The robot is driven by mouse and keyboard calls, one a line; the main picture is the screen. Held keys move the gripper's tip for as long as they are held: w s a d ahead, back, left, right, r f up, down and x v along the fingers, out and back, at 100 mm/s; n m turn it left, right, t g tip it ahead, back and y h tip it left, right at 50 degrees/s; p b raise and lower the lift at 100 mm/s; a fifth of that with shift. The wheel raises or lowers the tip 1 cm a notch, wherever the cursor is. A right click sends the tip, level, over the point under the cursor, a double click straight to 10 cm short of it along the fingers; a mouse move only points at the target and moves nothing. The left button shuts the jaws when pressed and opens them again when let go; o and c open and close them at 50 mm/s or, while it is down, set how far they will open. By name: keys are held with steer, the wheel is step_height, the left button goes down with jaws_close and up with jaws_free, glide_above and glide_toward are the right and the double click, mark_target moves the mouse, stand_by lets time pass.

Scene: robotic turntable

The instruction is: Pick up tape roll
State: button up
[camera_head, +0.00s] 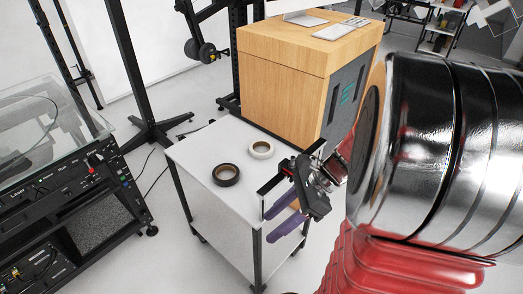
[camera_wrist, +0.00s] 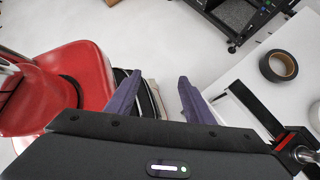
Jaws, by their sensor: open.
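A dark tape roll (camera_head: 226,175) lies flat on the white table (camera_head: 190,150), near its middle. A pale tape roll (camera_head: 261,149) with a dark centre lies flat behind it to the right. The dark roll also shows in the wrist view (camera_wrist: 278,66), at the upper right, outside the fingers. My gripper (camera_head: 270,226) has two purple fingers, spread apart and empty, at the table's right edge. In the wrist view the space between the fingertips (camera_wrist: 159,76) shows no tape roll.
A wooden cabinet (camera_head: 280,55) stands behind the table. A black equipment rack (camera_head: 80,195) with a glass top stands to the left. A black stand (camera_head: 125,75) rises behind the table. The table top left of the dark roll is bare.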

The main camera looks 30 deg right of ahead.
steer(key=a+r+n+t+h, duration=0.1)
steer(key=a+r+n+h, duration=0.3)
steer(key=n, duration=0.8)
steer(key=a+r+n+t+h, duration=0.2)
steer(key=a+r+n+h, duration=0.2)
steer(key=r+n, duration=0.3)
steer(key=a+n, duration=0.1)
steer(key=n, duration=0.3)
steer(key=shift+s+r+n, duration=0.15)
steer(key=shift+r+n, duration=0.2)
steer(key=shift+n, duration=0.05)
steer(key=shift+a, duration=0.1)
steer(key=shift+c, duration=0.2)
steer(key=shift+c, duration=1.4)
steer(key=shift+a, duration=0.15)
steer(key=shift+c, duration=0.5)
